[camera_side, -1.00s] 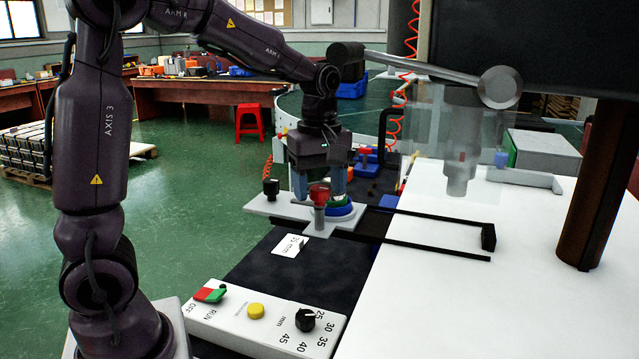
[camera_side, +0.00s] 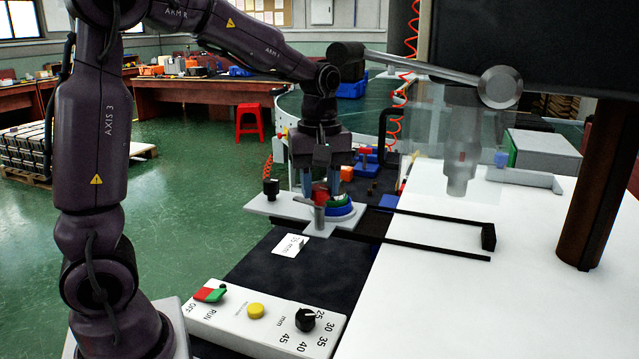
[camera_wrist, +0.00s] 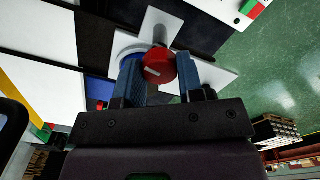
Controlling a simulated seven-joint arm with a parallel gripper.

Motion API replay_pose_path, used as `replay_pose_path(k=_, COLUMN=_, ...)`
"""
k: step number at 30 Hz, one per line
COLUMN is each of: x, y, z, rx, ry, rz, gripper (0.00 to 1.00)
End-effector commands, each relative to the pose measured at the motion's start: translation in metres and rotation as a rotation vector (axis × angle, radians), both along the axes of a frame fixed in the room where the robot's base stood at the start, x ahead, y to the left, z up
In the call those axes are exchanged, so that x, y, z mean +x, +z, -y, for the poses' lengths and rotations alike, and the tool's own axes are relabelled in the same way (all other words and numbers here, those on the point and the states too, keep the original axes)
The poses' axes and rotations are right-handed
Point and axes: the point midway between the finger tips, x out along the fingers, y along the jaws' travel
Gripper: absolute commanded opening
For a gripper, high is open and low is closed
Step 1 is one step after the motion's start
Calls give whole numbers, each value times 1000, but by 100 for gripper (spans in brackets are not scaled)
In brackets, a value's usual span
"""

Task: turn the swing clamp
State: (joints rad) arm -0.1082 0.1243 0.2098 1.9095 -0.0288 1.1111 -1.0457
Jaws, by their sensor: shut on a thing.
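The swing clamp's red part (camera_side: 320,187) sits between the fingers of my gripper (camera_side: 321,186) in the side view, just behind a short grey post (camera_side: 319,217) on a light plate. In the wrist view it is a round red cap (camera_wrist: 160,66) with a pale line, and the grey bar or post (camera_wrist: 160,26) runs up from it. My gripper (camera_wrist: 163,72) points down, with its two blue fingers shut on the red cap. A round blue and green piece (camera_side: 341,207) lies right beside the clamp; the fingers and cap partly hide it.
Dark rails (camera_side: 440,247) run right to a black block. A control box (camera_side: 228,320) with a switch, yellow button and dial stands in front. The white table (camera_side: 420,310) is largely clear.

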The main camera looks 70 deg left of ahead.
Motion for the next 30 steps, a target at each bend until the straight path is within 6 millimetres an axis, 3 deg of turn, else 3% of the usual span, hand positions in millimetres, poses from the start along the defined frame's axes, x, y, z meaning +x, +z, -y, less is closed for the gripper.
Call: replay_pose_path(k=30, x=0, y=2, z=0, rx=0, ry=-956, rz=1, gripper=11)
